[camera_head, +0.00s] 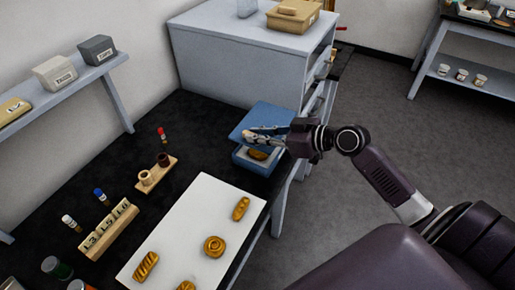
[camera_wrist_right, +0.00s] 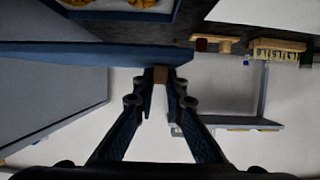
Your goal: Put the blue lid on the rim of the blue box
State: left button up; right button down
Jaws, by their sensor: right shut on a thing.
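The blue box (camera_head: 243,161) stands open on the black bench at the far end of the white board, with a golden fragment (camera_head: 257,155) inside. The blue lid (camera_head: 250,119) is above the box, its front raised clear of the rim; whether its rear edge touches is unclear. My right gripper (camera_head: 266,135) is shut at the lid's front side. In the right wrist view the lid (camera_wrist_right: 90,50) is seen edge-on, and the fingertips (camera_wrist_right: 160,78) close on a small brown piece at it, apparently its handle. The box (camera_wrist_right: 112,14) shows at the top there. My left gripper is out of view.
A white board (camera_head: 190,222) holds several golden fragments. A grey-blue cabinet (camera_head: 240,62) rises behind the box.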

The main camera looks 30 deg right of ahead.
notch_tip(320, 180, down, 6)
jog(key=shift+f, duration=0.25)
jog(key=c, duration=2)
grip_release()
jog(key=shift+s+d+r, duration=0.15)
jog(key=shift+s+d, duration=0.15)
jog(key=shift+s, duration=0.1)
jog(key=shift+b+v, duration=1.4)
jog(key=shift+v, duration=4.1)
